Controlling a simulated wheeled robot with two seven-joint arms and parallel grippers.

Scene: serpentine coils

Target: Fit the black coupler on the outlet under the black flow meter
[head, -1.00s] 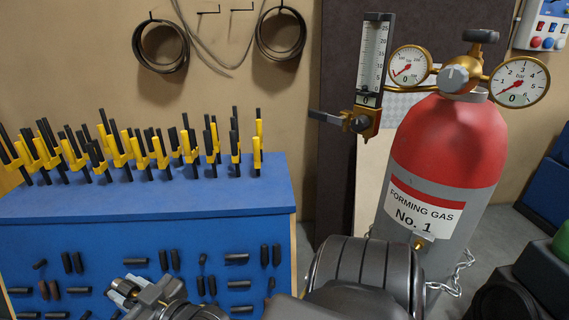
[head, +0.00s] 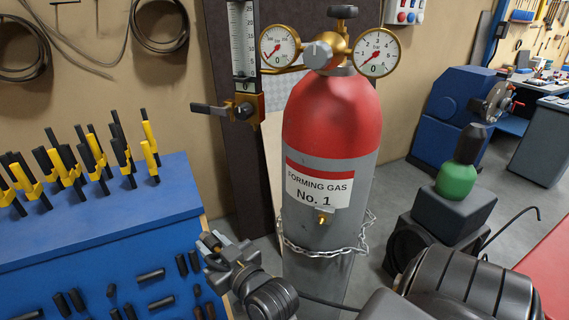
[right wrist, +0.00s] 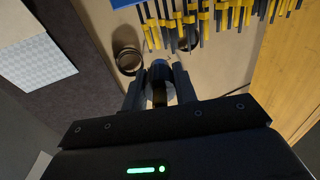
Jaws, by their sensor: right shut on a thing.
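The black flow meter (head: 243,45) stands upright at the upper left of the cylinder in the head view. Its brass block (head: 248,105) is at the bottom, with a lever to the left and the small outlet (head: 257,124) underneath. My right gripper (head: 212,250) is below and slightly left of the outlet, clear of it. It is shut on a small dark piece with a brownish part, seemingly the coupler (head: 210,241). In the right wrist view the coupler (right wrist: 159,94) sits between the fingers, partly hidden. My left gripper is not in view.
A red and grey gas cylinder (head: 331,130) with two gauges stands right of the flow meter, with a chain (head: 325,252) around it. A blue rack (head: 100,235) with yellow-black clamps is at left. A green-and-black object (head: 460,165) stands on a box at right.

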